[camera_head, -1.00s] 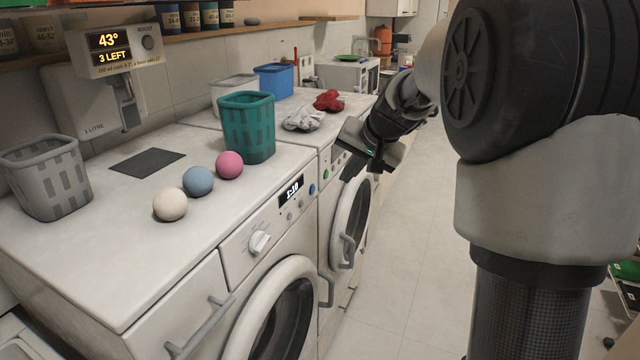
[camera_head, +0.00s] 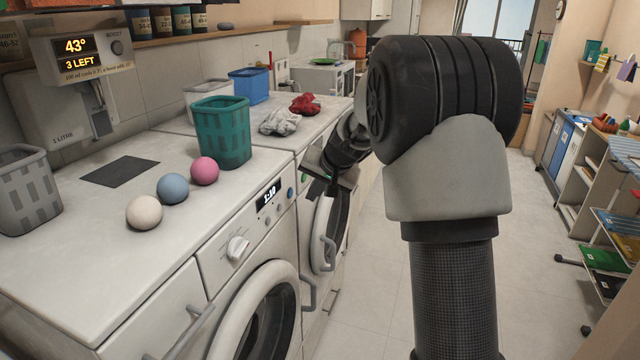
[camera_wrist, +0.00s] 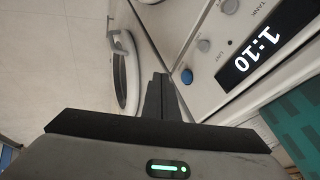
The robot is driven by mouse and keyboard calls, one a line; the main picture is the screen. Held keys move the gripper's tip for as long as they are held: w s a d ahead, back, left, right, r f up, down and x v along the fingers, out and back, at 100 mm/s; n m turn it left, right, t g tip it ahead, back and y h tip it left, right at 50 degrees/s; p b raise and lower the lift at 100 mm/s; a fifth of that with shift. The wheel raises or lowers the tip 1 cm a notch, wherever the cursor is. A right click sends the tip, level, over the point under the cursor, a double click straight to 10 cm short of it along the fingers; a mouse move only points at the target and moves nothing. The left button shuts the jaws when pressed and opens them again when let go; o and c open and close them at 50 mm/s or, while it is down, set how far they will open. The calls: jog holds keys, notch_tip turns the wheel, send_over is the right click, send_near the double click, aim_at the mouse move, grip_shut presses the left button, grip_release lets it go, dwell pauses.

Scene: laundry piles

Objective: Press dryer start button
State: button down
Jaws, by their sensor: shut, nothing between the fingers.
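The near white machine has a control panel (camera_head: 240,228) with a lit 1:10 display (camera_head: 269,195), a dial, grey buttons and a blue button (camera_head: 290,192). In the wrist view the display (camera_wrist: 256,50) is at upper right, with small lamps marked TANK and LINT. The blue button (camera_wrist: 187,76) shows just right of my fingertips. No start label is readable. My gripper (camera_head: 317,188) is shut and empty, in front of the machines near the panel's right end. In the wrist view its closed black fingers (camera_wrist: 160,86) appear beside the blue button; contact cannot be told.
A second white machine with a round door (camera_head: 327,232) stands beyond, its door handle sticking out. A teal basket (camera_head: 222,132), three balls (camera_head: 173,188) and a dark mat (camera_head: 120,171) are on the near top. Grey and red cloths (camera_head: 304,103) lie farther back. The aisle floor (camera_head: 372,285) is clear.

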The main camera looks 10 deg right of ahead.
aim_at(291, 193)
jog(key=w+a, duration=0.1)
jog(key=w+a+p, duration=0.1)
jog(key=a, duration=0.1)
jog(key=shift+w+a+f, duration=0.15)
jog(key=shift+w+a, duration=0.05)
jog(key=shift+w, duration=0.05)
jog(key=shift+a, duration=0.1)
